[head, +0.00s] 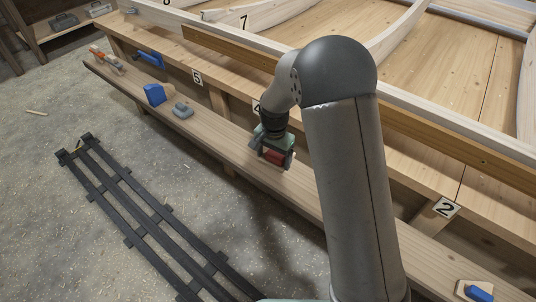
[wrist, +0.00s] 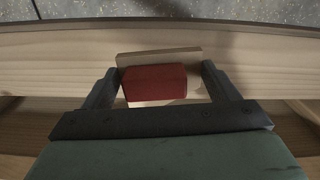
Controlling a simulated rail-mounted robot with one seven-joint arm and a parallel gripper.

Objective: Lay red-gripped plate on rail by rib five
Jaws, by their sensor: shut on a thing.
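The red-gripped plate has a red block-shaped grip (wrist: 153,84) on a pale tan plate (wrist: 160,57). My gripper (wrist: 159,88) is shut on it, with one dark finger at each side of the red grip. In the head view, the red grip (head: 275,157) shows under my gripper (head: 273,154), over the lower wooden ledge near the number 4 tag (head: 257,107). I cannot tell whether the plate touches the ledge. The number 5 tag (head: 197,77) is farther up and left. A long brown rail (head: 230,52) runs along the frame above the tags, partly hidden by my arm.
Another blue-topped item (head: 478,291) is at lower right. Dark floor tracks (head: 150,215) lie left.

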